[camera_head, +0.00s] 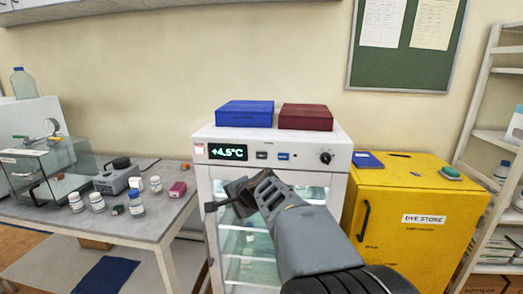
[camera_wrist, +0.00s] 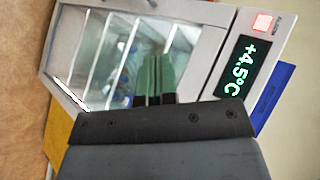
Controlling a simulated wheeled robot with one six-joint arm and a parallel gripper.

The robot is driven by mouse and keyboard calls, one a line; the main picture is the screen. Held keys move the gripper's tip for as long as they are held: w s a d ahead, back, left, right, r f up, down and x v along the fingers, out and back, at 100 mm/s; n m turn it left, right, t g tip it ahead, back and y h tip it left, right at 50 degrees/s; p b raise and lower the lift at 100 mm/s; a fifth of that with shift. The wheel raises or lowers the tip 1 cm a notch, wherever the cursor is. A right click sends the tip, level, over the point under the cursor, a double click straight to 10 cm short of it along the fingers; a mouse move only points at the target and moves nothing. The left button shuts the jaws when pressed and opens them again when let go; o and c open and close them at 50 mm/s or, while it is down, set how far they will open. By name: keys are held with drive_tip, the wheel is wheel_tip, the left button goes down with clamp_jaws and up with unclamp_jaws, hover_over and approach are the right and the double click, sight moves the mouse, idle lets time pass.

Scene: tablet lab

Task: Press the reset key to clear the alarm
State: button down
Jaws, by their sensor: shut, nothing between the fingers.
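The white cabinet (camera_head: 340,160) has a control panel along its top front. The panel carries a green +4.5°C display (camera_head: 227,152), a lit pinkish alarm lamp (camera_head: 199,149), a dark key (camera_head: 261,155), a blue key (camera_head: 283,156) and a black knob (camera_head: 325,157). The key labels are too small to read. My gripper (camera_head: 212,206) is below the display, in front of the glass door. In the wrist view my shut, empty gripper (camera_wrist: 153,75) points at the door; the display (camera_wrist: 242,67) and alarm lamp (camera_wrist: 263,22) are right of it, and no keys show.
A blue box (camera_head: 245,114) and a dark red box (camera_head: 306,117) lie on the cabinet. A yellow dye store cupboard (camera_head: 420,200) stands close on the right. A table (camera_head: 150,222) with several bottles stands on the left. Space above the panel's front is clear.

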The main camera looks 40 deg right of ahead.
sight(259, 159)
drive_tip(key=w+d+r+m+t+h, duration=0.1)
drive_tip(key=d+r+m, duration=0.1)
drive_tip(key=d, duration=0.3)
drive_tip(key=w+d+r+m+t+h+p, duration=0.1)
drive_tip(key=w+d+r+m, duration=0.1)
drive_tip(key=d+r+m, duration=0.1)
drive_tip(key=d+m, duration=0.1)
drive_tip(key=d, duration=0.1)
drive_tip(key=shift+d+r+m+t+h, duration=0.25)
drive_tip(key=shift+d+m+t+h, duration=0.05)
drive_tip(key=shift+m, duration=0.1)
drive_tip(key=shift+w+d+p, duration=1.75)
drive_tip(key=shift+w+d, duration=1.25)
drive_tip(key=shift+w, duration=0.15)
drive_tip(key=shift+w+d, duration=0.1)
drive_tip(key=shift+d, duration=0.05)
drive_tip(key=shift+w+d, duration=0.15)
drive_tip(key=shift+w, duration=0.05)
drive_tip(key=shift+w+d, duration=0.2)
drive_tip(key=shift+w, duration=0.05)
drive_tip(key=shift+s+a, duration=0.1)
drive_tip(key=shift+s, duration=0.05)
idle(0.5)
drive_tip(key=shift+s+a+b, duration=0.4)
drive_tip(key=shift+b, duration=0.05)
